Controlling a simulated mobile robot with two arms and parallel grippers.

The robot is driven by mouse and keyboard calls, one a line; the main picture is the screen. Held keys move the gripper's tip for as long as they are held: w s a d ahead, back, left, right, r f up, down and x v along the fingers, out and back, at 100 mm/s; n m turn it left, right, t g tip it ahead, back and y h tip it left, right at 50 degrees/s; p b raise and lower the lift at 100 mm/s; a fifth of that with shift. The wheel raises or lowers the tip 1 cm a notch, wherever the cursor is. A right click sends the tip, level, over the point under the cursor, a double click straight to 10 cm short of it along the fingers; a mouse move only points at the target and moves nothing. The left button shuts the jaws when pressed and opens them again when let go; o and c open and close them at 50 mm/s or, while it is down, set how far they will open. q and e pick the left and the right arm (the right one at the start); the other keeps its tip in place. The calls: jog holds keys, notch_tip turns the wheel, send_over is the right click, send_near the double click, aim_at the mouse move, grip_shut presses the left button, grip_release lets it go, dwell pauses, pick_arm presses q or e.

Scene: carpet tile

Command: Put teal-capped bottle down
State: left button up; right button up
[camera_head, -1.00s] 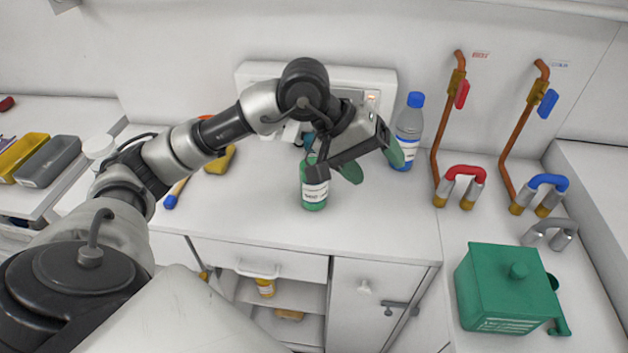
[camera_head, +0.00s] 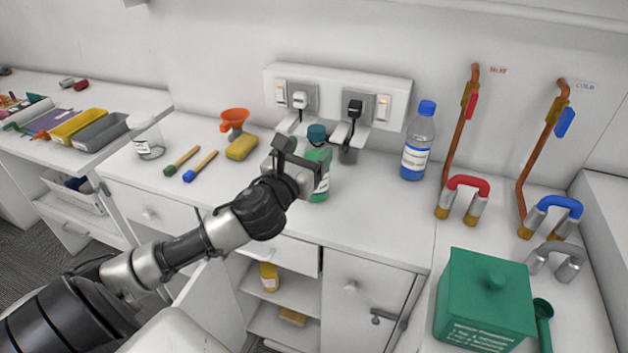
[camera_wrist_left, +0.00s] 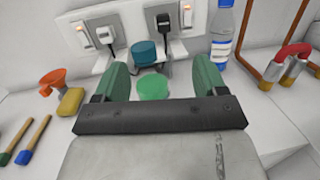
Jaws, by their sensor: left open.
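The teal-capped bottle (camera_head: 319,186) stands upright on the white counter in front of the socket panel, with green contents and a white label. Its teal cap also shows in the left wrist view (camera_wrist_left: 145,53), with a round green part just below it. My left gripper (camera_head: 298,163) is at the bottle's near left side in the head view and covers part of it. In the left wrist view its two green fingers (camera_wrist_left: 161,75) are spread apart, one on either side of the bottle. Whether a finger touches it is unclear. My right gripper is not in view.
A blue-capped bottle (camera_head: 416,145) stands to the right. Two plugs with cords are in the socket panel (camera_head: 395,87) behind. A yellow sponge (camera_head: 242,147), orange funnel (camera_head: 234,119) and two brushes lie left. Taps and a green box (camera_head: 486,300) are at right. Counter between the bottles is clear.

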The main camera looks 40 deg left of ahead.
aim_at(313, 140)
pick_arm(q)
jog(key=shift+n+g+y, duration=0.6)
jog(key=shift+n+y, duration=0.2)
jog(key=shift+n, duration=0.1)
jog(key=w+a+f, duration=0.1)
jog(key=w, duration=0.1)
jog(key=w+a+f+p, duration=0.1)
jog(key=w+a, duration=0.1)
jog(key=shift+f, duration=0.2)
jog(key=shift+w, duration=0.25)
jog(key=shift+w+a+r+p, duration=0.1)
jog(key=shift+w+p, duration=0.25)
jog(key=shift+w, duration=0.15)
jog(key=p+x, duration=0.1)
jog(key=x, duration=0.3)
jog(key=shift+w, duration=0.1)
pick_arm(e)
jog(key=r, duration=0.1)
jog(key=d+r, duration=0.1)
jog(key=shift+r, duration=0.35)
